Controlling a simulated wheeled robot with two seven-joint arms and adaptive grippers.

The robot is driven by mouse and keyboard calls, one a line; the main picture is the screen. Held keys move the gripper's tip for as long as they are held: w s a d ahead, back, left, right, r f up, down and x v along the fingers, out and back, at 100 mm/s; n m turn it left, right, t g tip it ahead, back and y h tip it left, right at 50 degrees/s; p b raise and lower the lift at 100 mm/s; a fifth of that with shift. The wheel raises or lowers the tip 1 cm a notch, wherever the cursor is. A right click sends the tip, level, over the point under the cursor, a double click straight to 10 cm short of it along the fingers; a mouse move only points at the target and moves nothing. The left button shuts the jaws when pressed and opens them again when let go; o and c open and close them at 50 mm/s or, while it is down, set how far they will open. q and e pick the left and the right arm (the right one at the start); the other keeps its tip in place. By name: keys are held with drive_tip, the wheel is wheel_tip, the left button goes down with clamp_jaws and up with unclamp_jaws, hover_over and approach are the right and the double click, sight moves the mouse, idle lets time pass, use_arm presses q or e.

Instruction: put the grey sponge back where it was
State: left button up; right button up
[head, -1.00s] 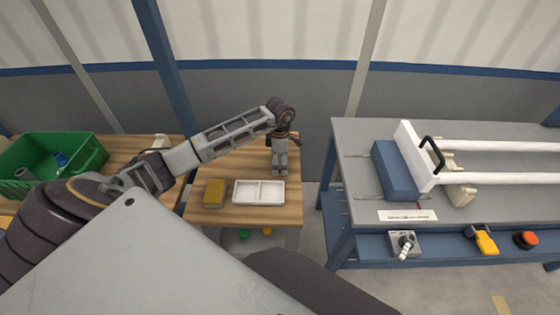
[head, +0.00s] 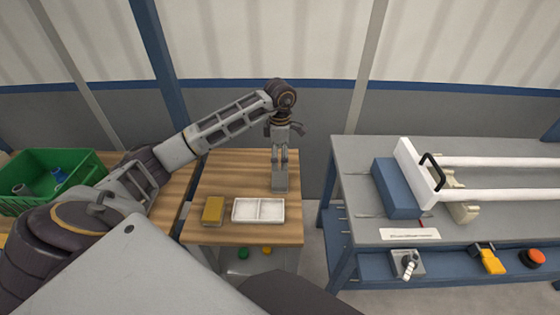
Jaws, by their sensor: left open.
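The grey sponge (head: 280,180) is a small grey block on the wooden table (head: 232,171), behind the white tray and toward the table's right side. My left gripper (head: 280,161) points down right over the sponge, open, with its fingertips at the sponge's upper end. I cannot tell whether the fingertips still touch it. My right gripper is out of view.
A white two-compartment tray (head: 258,221) and a yellow-brown sponge (head: 213,210) sit at the table's front. A green crate (head: 85,187) with several items stands at left. A grey workbench (head: 355,168) with white pipes (head: 500,162) stands at right, across a gap.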

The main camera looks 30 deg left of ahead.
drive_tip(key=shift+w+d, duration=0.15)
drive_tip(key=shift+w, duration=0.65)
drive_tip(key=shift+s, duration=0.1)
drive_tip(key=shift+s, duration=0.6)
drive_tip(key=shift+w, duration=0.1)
